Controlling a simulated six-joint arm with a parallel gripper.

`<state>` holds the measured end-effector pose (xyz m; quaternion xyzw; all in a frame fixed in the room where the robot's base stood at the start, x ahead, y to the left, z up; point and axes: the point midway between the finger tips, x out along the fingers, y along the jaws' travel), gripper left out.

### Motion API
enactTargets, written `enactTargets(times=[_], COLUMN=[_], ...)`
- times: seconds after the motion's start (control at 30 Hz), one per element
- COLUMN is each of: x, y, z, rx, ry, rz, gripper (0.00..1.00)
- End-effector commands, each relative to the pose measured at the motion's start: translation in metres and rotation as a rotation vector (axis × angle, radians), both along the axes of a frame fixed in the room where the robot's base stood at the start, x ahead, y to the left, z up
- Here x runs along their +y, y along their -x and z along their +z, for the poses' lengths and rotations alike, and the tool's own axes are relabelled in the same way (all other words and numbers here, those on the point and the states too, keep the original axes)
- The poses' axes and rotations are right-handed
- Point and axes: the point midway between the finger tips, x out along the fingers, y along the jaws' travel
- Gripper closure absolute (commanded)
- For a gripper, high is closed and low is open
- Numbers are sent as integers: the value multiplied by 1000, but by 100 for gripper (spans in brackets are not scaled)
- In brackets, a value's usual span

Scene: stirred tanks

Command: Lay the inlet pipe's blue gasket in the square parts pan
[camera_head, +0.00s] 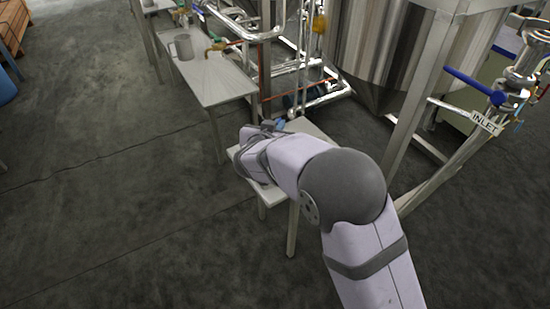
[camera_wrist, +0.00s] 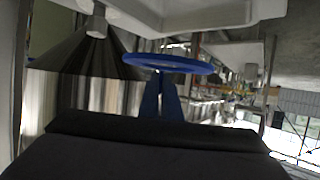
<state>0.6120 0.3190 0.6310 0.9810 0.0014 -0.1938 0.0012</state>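The blue gasket (camera_wrist: 190,69) is a thin ring, seen nearly edge-on in the middle of the wrist view. My gripper (camera_wrist: 161,82) has blue fingers close together that meet the ring's near side, and it appears shut on the gasket. In the head view, my gripper (camera_head: 272,125) is mostly hidden behind my arm, over a small light table. A pale, walled object (camera_wrist: 225,14) at the top of the wrist view looks like the square pan, close to the ring. The pan cannot be made out in the head view. The inlet pipe carries an INLET label (camera_head: 486,122).
The small table (camera_head: 312,128) stands beside the steel tank frame. A longer table (camera_head: 215,82) behind it holds a grey jug (camera_head: 182,46). A steel tank (camera_head: 390,45) and a blue valve handle (camera_head: 470,80) are at right. Open floor lies at left.

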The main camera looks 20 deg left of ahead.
Motion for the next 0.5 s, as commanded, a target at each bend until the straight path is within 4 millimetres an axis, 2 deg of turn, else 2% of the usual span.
enactTargets(times=[0.17,0.5], x=[0,-1], y=[0,0], z=[-7,-49], rx=[0,0], ry=[1,0], rz=[1,-1], gripper=[100,100])
